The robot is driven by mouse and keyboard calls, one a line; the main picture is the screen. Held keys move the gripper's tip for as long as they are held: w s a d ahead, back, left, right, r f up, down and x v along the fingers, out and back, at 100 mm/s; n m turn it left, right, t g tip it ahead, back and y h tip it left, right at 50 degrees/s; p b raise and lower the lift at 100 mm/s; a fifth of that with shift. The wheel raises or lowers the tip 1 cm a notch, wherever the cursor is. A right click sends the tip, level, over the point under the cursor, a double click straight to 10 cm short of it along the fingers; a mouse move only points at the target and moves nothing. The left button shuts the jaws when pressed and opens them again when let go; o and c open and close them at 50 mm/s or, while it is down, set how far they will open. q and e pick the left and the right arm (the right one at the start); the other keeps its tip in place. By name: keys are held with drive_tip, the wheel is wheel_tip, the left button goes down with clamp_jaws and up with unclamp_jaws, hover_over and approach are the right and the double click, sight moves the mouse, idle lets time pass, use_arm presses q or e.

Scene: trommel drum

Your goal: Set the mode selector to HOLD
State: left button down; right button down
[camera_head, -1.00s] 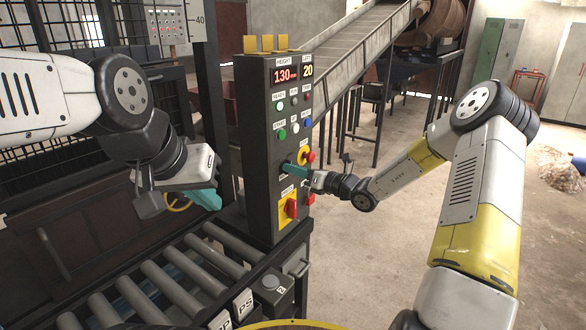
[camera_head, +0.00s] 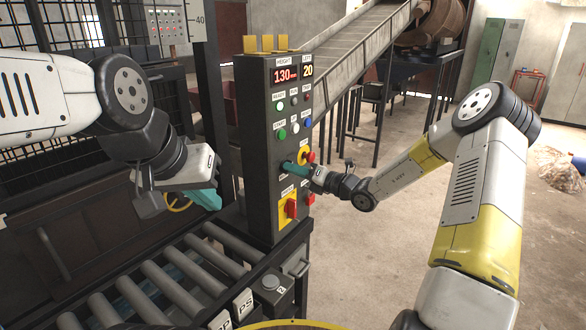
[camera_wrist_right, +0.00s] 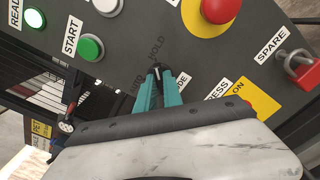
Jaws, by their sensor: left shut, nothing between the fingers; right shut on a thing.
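The control panel (camera_head: 262,130) is a dark upright box with a height display, buttons and switches. The mode selector (camera_wrist_right: 158,70) is a small dark knob between the HOLD and AUTO labels in the right wrist view. My right gripper (camera_wrist_right: 160,84) has its teal fingers shut on the knob, which they mostly hide. Its exact pointing is hard to tell. In the head view, the right gripper (camera_head: 287,168) reaches the panel face from the right. My left gripper (camera_head: 215,200) is shut and empty, left of the panel above the rollers.
A red emergency button on yellow (camera_wrist_right: 219,10) is close above the right fingers. A red rotary switch (camera_head: 290,208) is below them. A roller conveyor (camera_head: 180,270) runs in front; floor right of the panel is open.

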drive_tip(key=c, duration=1.5)
unclamp_jaws()
drive_tip(key=v, duration=0.8)
